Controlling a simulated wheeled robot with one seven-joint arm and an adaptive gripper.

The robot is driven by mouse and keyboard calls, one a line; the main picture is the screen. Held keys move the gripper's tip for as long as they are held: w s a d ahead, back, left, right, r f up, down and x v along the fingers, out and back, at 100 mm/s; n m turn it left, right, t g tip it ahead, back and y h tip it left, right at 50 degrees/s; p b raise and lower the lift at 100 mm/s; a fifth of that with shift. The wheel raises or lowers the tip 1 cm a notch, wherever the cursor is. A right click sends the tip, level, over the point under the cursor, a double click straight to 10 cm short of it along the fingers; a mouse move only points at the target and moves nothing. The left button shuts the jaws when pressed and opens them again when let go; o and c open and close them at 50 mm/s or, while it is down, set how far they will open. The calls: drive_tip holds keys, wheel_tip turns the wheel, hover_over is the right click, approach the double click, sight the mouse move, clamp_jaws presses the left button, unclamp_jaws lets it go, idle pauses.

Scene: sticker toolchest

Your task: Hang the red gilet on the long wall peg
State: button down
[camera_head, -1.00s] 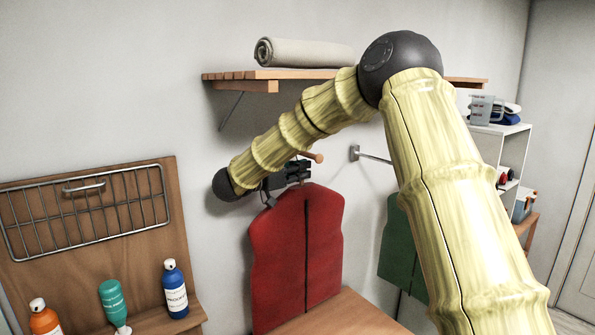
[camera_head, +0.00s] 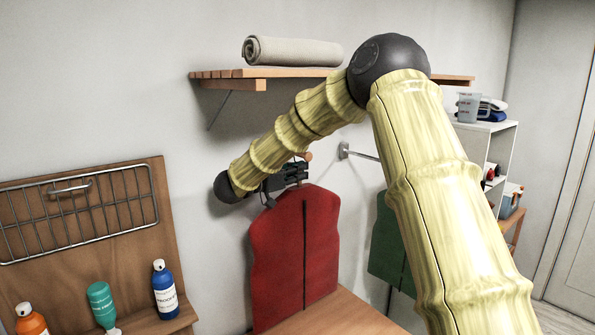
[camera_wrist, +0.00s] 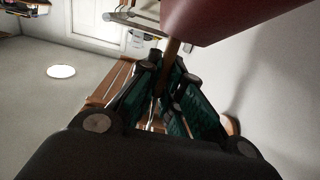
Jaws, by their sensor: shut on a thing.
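The red gilet (camera_head: 293,250) hangs upright below my gripper (camera_head: 298,172) in the head view, close to the wall. My gripper is shut at the gilet's top; the exact grip is hidden. A rounded wooden end (camera_head: 308,157) shows just above the fingers. I cannot tell whether it is a wall peg's tip or part of the gilet's hanger. In the wrist view a brown stick (camera_wrist: 173,50) runs from the dark red gilet (camera_wrist: 225,18) to the fingers of my gripper (camera_wrist: 168,80). A metal wall peg (camera_head: 360,154) sticks out to the right.
A green gilet (camera_head: 388,245) hangs below the metal peg, partly behind my arm. A shelf (camera_head: 232,75) with a rolled cloth (camera_head: 293,51) is above. A wooden bench top (camera_head: 345,315) is below. A rack board (camera_head: 120,215) and bottles stand at left.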

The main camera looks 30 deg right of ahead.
idle(0.4)
drive_tip(key=c, duration=1.5)
unclamp_jaws()
drive_tip(key=shift+f, duration=0.1)
drive_tip(key=a, duration=0.8)
drive_tip(key=s+a, duration=0.1)
drive_tip(key=a, duration=0.3)
